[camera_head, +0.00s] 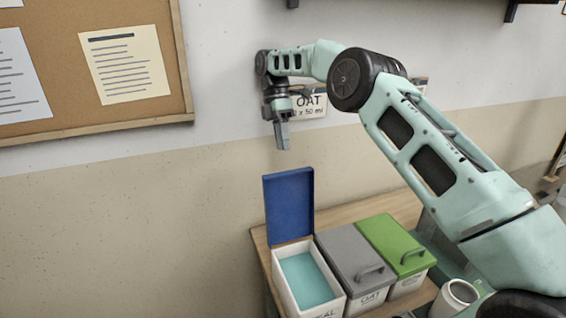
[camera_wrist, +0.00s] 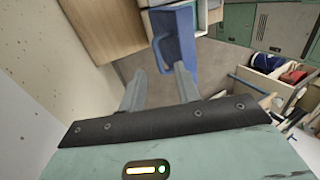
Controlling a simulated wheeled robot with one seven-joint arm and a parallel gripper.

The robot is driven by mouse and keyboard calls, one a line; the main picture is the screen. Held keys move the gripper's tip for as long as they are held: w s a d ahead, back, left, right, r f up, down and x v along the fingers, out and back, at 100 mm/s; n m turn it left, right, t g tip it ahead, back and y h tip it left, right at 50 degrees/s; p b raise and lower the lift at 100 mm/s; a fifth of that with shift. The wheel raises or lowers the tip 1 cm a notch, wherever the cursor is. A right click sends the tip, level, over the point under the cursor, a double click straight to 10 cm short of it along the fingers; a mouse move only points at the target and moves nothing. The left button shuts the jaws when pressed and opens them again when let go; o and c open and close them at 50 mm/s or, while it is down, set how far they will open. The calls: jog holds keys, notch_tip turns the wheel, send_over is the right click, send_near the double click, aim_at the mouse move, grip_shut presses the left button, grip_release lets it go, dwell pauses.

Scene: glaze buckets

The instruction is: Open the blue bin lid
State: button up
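The blue lid (camera_head: 288,205) stands upright at the back of its white bin (camera_head: 332,305), so the bin is open and light-blue contents show inside. My gripper (camera_head: 284,146) is above the lid's top edge, fingers pointing down, with a visible gap to the lid in the head view. In the wrist view my gripper (camera_wrist: 160,70) has its two fingers apart with nothing between them. The blue lid (camera_wrist: 182,48) shows just beyond the fingertips there.
A grey-lidded bin (camera_head: 350,250) and a green-lidded bin (camera_head: 391,240) stand shut to the right on a wooden table (camera_head: 258,238). A white cup (camera_head: 455,296) is at the front right. The wall with a sign (camera_head: 310,107) is close behind my gripper.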

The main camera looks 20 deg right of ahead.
jog(key=shift+w+r, duration=0.15)
jog(key=shift+r, duration=1.3)
